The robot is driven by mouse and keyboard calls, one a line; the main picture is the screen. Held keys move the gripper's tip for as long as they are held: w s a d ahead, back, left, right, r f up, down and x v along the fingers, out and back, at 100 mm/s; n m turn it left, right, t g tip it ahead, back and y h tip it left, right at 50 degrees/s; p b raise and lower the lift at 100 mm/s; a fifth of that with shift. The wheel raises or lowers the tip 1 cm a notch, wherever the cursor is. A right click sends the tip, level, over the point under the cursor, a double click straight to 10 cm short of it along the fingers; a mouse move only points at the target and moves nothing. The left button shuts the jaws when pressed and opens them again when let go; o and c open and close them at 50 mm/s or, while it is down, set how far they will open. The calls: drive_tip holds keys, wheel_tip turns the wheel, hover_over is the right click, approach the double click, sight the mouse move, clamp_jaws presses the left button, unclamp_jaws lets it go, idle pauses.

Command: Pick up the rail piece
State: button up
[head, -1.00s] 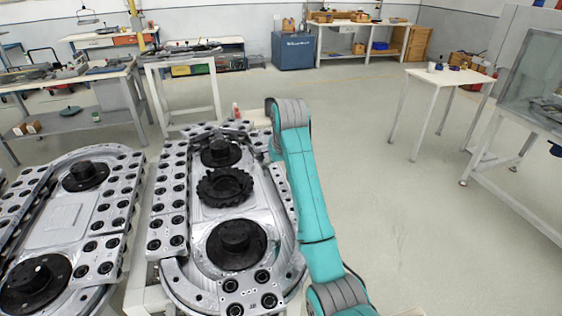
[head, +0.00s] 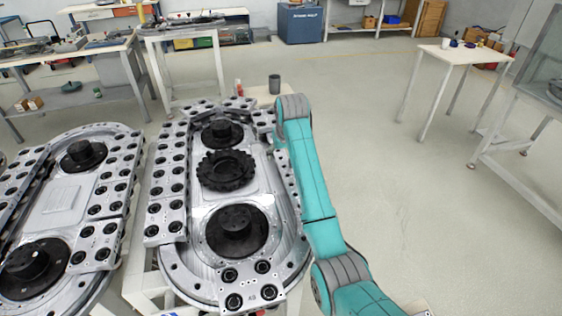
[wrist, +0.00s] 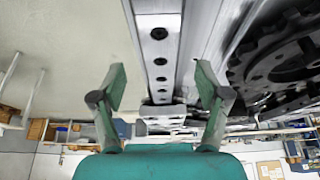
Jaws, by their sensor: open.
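The ring track (head: 194,262) stands at the left in the head view, with black hubs and a black toothed wheel in its middle. A long silver rail piece (wrist: 159,52) with a row of dark holes runs down the middle of the wrist view, along the track's side. My gripper (wrist: 160,82) is open, with one green finger on each side of the rail's line in the picture. I cannot tell how far the fingers are from the rail. In the head view my teal arm hides part of the track's right side, and my gripper is not visible there.
A second ring track (head: 45,225) stands further left. A grey cup (head: 274,84) and a small red bottle stand behind the track. A white table (head: 455,58) is at the right. The floor (head: 420,210) right of my arm is clear.

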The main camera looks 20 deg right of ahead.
sight(281, 158)
drive_tip(key=shift+x, duration=1.5)
clamp_jaws()
drive_tip(key=shift+r, duration=0.15)
